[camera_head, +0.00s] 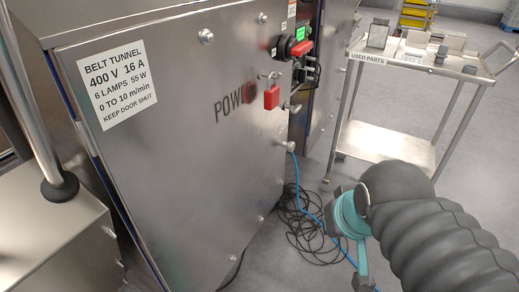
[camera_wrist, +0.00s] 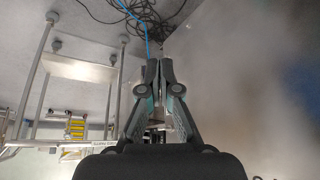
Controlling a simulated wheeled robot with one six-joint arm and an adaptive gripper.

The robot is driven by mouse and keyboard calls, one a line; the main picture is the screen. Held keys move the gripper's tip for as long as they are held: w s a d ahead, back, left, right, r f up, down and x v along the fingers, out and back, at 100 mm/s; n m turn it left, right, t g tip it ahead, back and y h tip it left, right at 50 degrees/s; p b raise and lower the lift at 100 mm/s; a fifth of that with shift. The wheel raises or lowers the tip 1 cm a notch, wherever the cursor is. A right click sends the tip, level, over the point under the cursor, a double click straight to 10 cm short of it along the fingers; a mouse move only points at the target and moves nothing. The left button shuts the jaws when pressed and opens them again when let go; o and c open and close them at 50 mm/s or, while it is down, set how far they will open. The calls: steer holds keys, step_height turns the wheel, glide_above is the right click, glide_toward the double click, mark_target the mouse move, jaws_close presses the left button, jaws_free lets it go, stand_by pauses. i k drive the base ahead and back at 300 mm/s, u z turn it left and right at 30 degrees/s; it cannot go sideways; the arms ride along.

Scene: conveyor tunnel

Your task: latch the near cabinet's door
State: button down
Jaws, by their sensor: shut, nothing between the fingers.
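The near cabinet (camera_head: 185,165) fills the left and middle of the head view, with a brushed steel front marked POWER. A blue strip runs down the left edge of its front; I cannot tell whether the door sits fully shut. Several round metal knobs stand out from the front. My gripper shows in the wrist view (camera_wrist: 163,64), fingers together and empty, beside a blurred grey panel at the right. In the head view my arm is right of the cabinet; the fingertips are not clear there.
A steel cart (camera_head: 440,65) marked USED PARTS stands at the right with small parts on top. Black cables (camera_head: 303,222) and a blue cable (camera_head: 309,195) lie on the floor beside the cabinet.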

mark_target(294, 109)
steer(key=k, duration=1.25)
steer(key=z, duration=1.05)
steer(key=i, duration=1.6)
steer(key=u, duration=0.7)
